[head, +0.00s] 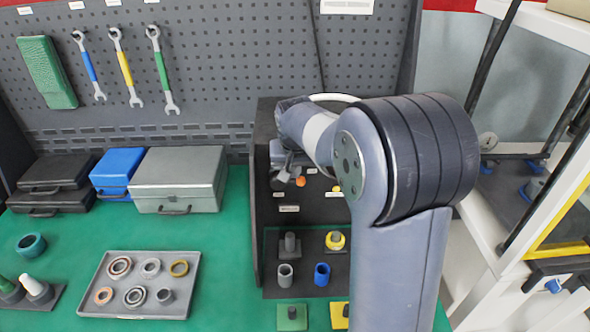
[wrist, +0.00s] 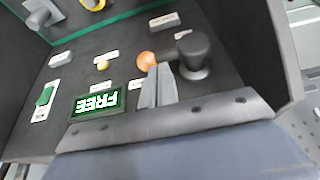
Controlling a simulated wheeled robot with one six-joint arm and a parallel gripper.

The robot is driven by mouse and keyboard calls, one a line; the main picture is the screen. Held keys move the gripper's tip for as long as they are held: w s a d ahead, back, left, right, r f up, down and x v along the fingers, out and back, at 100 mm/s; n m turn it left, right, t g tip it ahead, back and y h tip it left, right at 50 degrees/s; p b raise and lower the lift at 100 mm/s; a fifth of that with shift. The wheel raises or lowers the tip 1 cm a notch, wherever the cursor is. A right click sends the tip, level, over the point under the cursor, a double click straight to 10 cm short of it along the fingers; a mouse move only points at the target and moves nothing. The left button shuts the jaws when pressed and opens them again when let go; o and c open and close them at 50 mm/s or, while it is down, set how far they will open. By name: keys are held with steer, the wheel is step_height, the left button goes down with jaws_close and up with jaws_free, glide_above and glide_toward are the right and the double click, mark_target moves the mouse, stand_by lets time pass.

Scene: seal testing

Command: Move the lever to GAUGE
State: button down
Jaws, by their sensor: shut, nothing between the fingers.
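The lever is on the dark panel, with a dark grey pivot (wrist: 195,52) and an orange ball knob (wrist: 146,60). In the wrist view its arm points left from the pivot. The knob also shows in the head view (head: 300,181). A display (wrist: 98,102) reads FREE, upside down in the wrist view. My gripper (wrist: 161,70) is shut and empty. Its fingertips appear right beside the knob, between knob and pivot in the picture; I cannot tell whether they touch. Small white labels, such as one near the pivot (wrist: 183,34), are too small to read.
A yellow-orange button (wrist: 102,64) and a green switch (wrist: 45,95) share the panel. The box's dark side wall (head: 256,215) stands close by. Pegs and rings, including a blue ring (head: 322,273), stand in front. A tray (head: 190,262) of rings lies left.

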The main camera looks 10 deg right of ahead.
mark_target(300, 181)
steer(key=shift+w+f, duration=0.1)
steer(key=shift+f, duration=0.3)
